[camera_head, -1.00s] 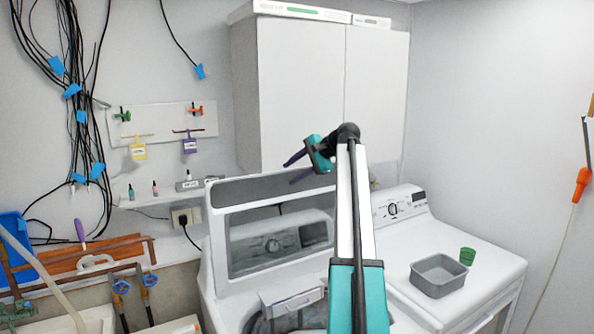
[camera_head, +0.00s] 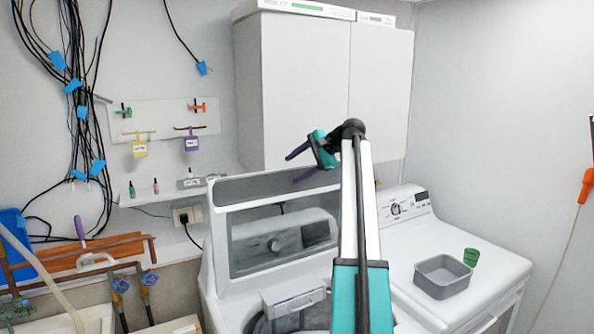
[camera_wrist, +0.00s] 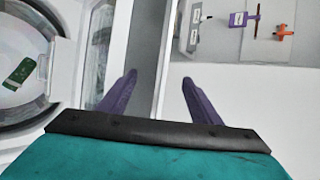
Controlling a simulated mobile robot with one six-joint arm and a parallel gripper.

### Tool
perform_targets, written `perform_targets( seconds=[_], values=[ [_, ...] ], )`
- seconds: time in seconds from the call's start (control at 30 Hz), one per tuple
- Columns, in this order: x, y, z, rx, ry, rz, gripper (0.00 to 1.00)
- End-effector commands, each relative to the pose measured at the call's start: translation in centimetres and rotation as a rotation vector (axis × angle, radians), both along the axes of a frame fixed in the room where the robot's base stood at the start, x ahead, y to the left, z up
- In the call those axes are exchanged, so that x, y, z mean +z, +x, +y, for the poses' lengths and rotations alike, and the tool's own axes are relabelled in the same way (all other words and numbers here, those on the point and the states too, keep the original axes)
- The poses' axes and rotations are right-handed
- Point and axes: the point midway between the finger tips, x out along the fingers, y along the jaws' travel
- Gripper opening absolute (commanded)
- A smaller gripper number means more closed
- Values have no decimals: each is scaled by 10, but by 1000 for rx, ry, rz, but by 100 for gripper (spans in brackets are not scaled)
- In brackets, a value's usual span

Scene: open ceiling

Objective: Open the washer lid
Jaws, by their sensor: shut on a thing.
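A white wall cabinet (camera_head: 305,95) hangs close behind my gripper. A dryer (camera_head: 405,240) stands to the right, with a grey bin (camera_head: 443,282) and a green cup (camera_head: 471,257) on top. A tool board (camera_head: 160,122) is on the wall at left.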

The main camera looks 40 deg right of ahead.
Motion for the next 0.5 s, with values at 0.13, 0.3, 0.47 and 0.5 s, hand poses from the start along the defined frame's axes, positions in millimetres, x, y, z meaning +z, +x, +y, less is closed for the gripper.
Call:
perform_targets(
  seconds=[0.13,0.3,0.47,0.5],
  values=[
    [18,-17,-12,-16,-13,-22,43],
    [35,-41,-16,-16,-11,-20,43],
    [49,-64,-20,-14,-11,-16,43],
    [53,-70,-21,-14,-12,-16,43]
  ],
)
